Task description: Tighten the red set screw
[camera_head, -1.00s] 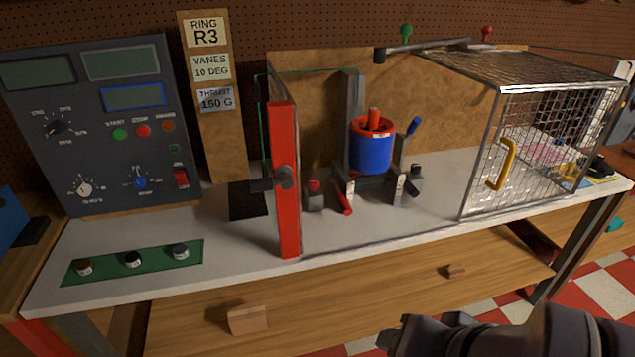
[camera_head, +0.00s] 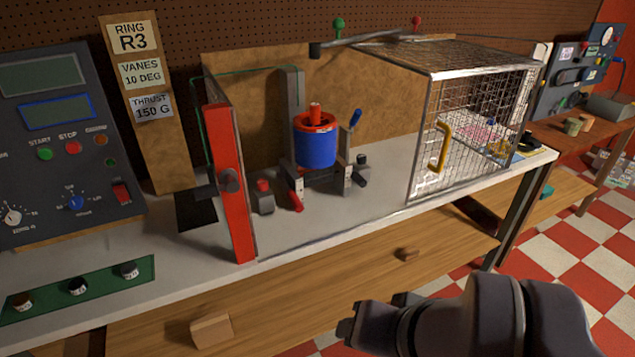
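The rotor rig stands on the white bench. It has a blue duct (camera_head: 316,150) with a red rim and a red centre piece (camera_head: 315,111) on top. A small block with a red knob (camera_head: 263,185) stands left of the duct. A red handle or screw (camera_head: 296,201) angles down in front of the duct's stand. I cannot tell for sure which red part is the set screw. My gripper (camera_head: 372,318) is at the lower right, in front of the bench and well apart from the rig. Its fingers are partly hidden, and their opening is unclear.
A red upright post (camera_head: 231,190) stands at the front left of the rig. A wire mesh cage (camera_head: 470,130) with a yellow handle (camera_head: 441,147) is to its right. A control panel (camera_head: 60,140) and labelled board (camera_head: 143,90) are left. Drawers are below the bench top.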

